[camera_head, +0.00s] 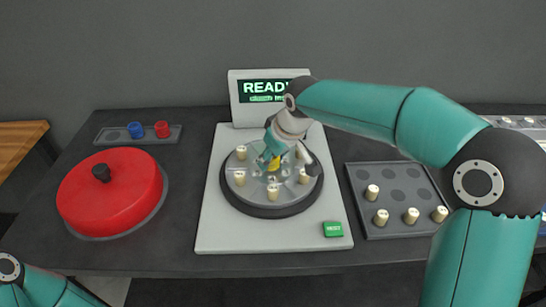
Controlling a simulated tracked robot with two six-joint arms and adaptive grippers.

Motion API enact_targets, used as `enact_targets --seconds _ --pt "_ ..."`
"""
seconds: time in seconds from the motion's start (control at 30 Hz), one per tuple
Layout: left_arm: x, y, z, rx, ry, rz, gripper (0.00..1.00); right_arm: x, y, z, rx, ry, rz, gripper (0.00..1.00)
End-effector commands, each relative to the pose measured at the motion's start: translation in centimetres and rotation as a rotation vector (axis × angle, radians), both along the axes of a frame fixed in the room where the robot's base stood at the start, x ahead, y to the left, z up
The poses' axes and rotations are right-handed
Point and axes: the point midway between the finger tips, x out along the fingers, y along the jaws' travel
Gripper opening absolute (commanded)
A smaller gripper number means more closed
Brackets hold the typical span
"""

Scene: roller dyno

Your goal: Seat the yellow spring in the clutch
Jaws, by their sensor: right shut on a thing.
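The clutch (240,196) is a round grey plate with a dark rim on a white base, in the middle of the head view. Several cream pegs stand on it in a ring. My right gripper (268,158) reaches down over the plate and is shut on the yellow spring (274,163). The spring shows as a small yellow patch near the middle of the plate, largely hidden by the fingers. I cannot tell whether it touches the plate. My left arm shows only at the bottom left corner, and its gripper is out of view.
A red cover (110,205) with a black knob lies at the left. Behind it a grey holder (111,135) bears a blue piece (136,131) and a red piece (162,130). A grey tray (382,229) with several cream pegs is at right. A green button (333,230) and screen (262,90) belong to the machine.

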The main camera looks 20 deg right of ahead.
Motion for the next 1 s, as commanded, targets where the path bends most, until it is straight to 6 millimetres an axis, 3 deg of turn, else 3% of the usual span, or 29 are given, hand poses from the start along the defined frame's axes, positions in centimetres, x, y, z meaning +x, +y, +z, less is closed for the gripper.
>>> enact_targets --seconds 0.43,1.0 --pt "0.0 0.0 -0.6 0.0 0.0 0.0 0.87 0.0 0.0 -0.7 0.0 0.0 0.0 0.05" --pt "0.0 0.0 0.3 0.0 0.0 0.0 0.87 0.0 -0.1 0.3 0.0 0.0 -0.001 0.05"
